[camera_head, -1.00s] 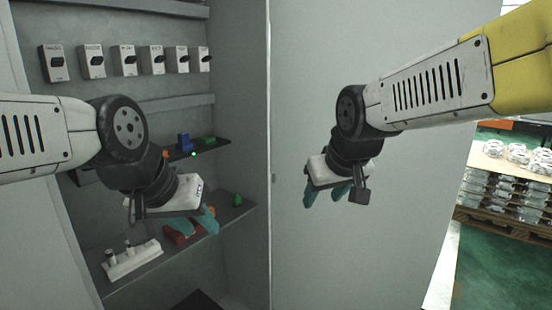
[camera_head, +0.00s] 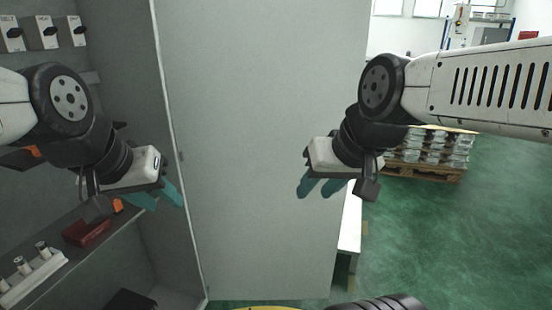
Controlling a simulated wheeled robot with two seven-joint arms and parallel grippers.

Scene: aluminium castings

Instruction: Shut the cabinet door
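The cabinet door (camera_head: 262,120) is a tall, plain grey panel in the middle of the head view. It stands open, joined at its left edge to the grey cabinet (camera_head: 130,60), whose inside shows at left. My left gripper (camera_head: 160,197) is in front of the cabinet opening near the hinge edge, its teal fingers apart and empty. My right gripper (camera_head: 320,187) is in front of the door's right part, its teal fingers apart and empty. I cannot tell whether it touches the panel. Part of the door's right edge is hidden behind my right arm.
Inside the cabinet are switch boxes (camera_head: 42,33), a red item (camera_head: 88,232) and a white rack (camera_head: 32,277) on a shelf. Right of the door are a white bench (camera_head: 350,235), a pallet of castings (camera_head: 425,165) and open green floor (camera_head: 460,240).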

